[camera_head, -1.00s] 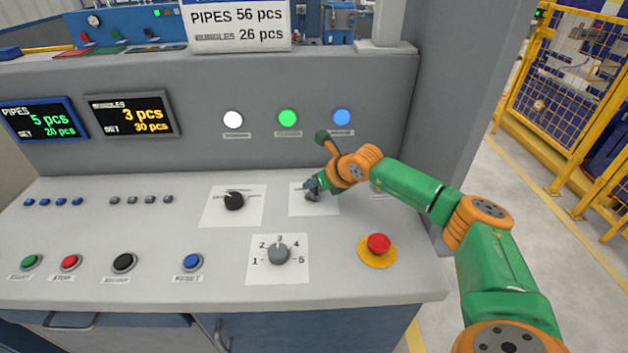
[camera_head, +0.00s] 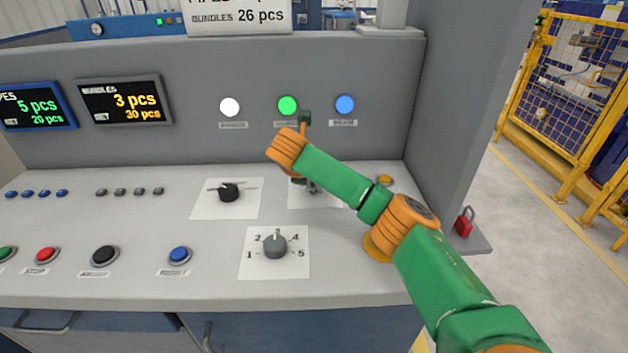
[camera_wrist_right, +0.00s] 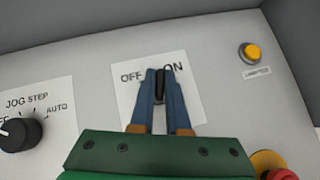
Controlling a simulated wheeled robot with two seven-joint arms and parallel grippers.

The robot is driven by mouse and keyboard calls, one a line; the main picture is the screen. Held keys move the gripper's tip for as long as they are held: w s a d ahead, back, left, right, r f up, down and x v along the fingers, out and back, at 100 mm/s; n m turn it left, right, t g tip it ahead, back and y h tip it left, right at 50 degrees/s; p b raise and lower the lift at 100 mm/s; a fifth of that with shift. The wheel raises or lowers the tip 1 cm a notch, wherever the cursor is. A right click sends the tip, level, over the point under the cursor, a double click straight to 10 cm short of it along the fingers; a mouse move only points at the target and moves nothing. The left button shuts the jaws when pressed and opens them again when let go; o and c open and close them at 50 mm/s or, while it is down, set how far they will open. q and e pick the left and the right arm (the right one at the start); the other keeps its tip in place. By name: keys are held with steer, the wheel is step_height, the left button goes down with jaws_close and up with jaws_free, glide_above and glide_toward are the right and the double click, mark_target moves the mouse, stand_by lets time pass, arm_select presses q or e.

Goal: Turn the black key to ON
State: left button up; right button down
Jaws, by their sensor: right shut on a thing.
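The black key (camera_wrist_right: 160,86) stands on a white plate (camera_wrist_right: 186,98) marked OFF on the left and ON on the right in the right wrist view. My right gripper (camera_wrist_right: 159,94) has its two blue fingers closed around the key, one on each side. The key's top end points up between the two words; its exact setting is hard to tell. In the head view my right arm covers most of the key and of its plate (camera_head: 296,198). My left gripper is not in view.
A black selector knob (camera_head: 229,192) is left of the key plate, and a grey numbered knob (camera_head: 275,246) is in front. A yellow button (camera_wrist_right: 250,52) is to the right. A red button (camera_wrist_right: 284,174) is near the gripper's right side. A red padlock (camera_head: 465,222) is at the right.

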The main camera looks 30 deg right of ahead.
steer(key=shift+m+g+h, duration=0.8)
steer(key=shift+m+g, duration=0.5)
steer(key=shift+m, duration=0.5)
steer(key=c, duration=0.9)
jaws_free()
steer(key=shift+d, duration=0.15)
